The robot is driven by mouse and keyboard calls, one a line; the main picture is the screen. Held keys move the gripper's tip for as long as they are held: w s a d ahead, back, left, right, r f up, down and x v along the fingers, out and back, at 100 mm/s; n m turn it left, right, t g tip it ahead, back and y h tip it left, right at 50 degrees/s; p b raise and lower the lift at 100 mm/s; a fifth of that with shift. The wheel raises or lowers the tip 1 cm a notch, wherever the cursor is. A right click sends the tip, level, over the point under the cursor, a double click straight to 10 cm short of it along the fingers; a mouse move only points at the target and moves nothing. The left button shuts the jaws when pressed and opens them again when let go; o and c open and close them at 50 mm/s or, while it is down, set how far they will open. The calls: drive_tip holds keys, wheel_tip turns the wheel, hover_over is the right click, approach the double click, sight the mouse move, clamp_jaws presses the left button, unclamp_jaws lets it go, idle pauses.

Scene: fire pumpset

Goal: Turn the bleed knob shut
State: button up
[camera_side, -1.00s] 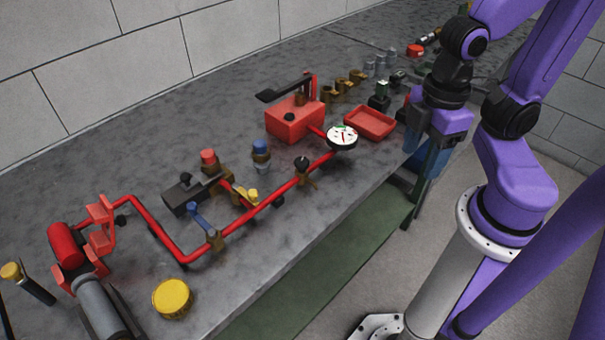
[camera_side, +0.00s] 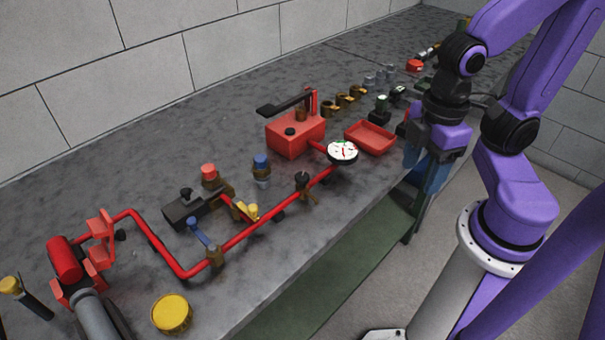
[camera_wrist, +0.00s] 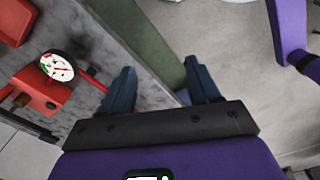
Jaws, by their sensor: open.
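A small dark knob on a brass valve (camera_side: 303,182) stands on the red pipe, left of the white-faced gauge (camera_side: 342,151); it looks like the bleed knob, but I cannot be sure. Another dark knob (camera_side: 290,132) sits on the red pump box (camera_side: 296,143). My gripper (camera_side: 426,172) hangs with its blue fingers apart and empty, at the bench's front edge, right of the gauge and clear of both knobs. In the wrist view my gripper (camera_wrist: 160,66) is open above the bench edge, with the gauge (camera_wrist: 57,67) to its left.
The red pipe (camera_side: 245,234) runs along the bench front with a blue-handled valve (camera_side: 198,229) and a yellow-handled valve (camera_side: 247,211). A red tray (camera_side: 371,138) lies between gauge and gripper. Open floor lies right of the bench.

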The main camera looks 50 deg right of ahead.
drive_tip(key=w+a+r+n, duration=0.1)
drive_tip(key=w+a+r, duration=0.1)
drive_tip(key=w, duration=0.4)
drive_tip(key=w+a+r, duration=0.1)
drive_tip(key=w+a, duration=0.2)
drive_tip(key=w, duration=0.3)
drive_tip(key=n, duration=0.1)
approach(302, 176)
wheel_tip(302, 176, down, 8)
drive_tip(key=shift+w+a+f, duration=0.1)
drive_tip(key=shift+f, duration=0.15)
drive_tip(key=c, duration=1)
